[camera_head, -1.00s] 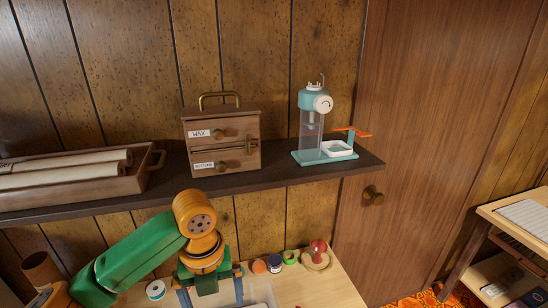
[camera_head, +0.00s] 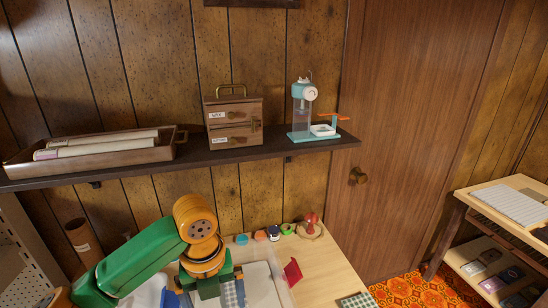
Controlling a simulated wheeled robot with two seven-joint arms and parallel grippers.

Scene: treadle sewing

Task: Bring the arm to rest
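My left arm comes in from the lower left with green and orange links and bends down at an orange joint. My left gripper (camera_head: 212,292) hangs at the bottom over a clear tray (camera_head: 286,298) on the table; its fingertips are cut off or hidden, so I cannot tell whether it is open or shut. A blue-grey checked cloth (camera_head: 232,293) shows right beside it; I cannot tell whether they touch. My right gripper is not in view.
A dark wall shelf (camera_head: 200,158) holds a roll tray (camera_head: 105,160), a small drawer box (camera_head: 233,121) and a teal dispenser (camera_head: 304,112). Several small items and a red pincushion (camera_head: 311,219) stand at the table's back. A red piece (camera_head: 292,272) stands by the clear tray. A door is right.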

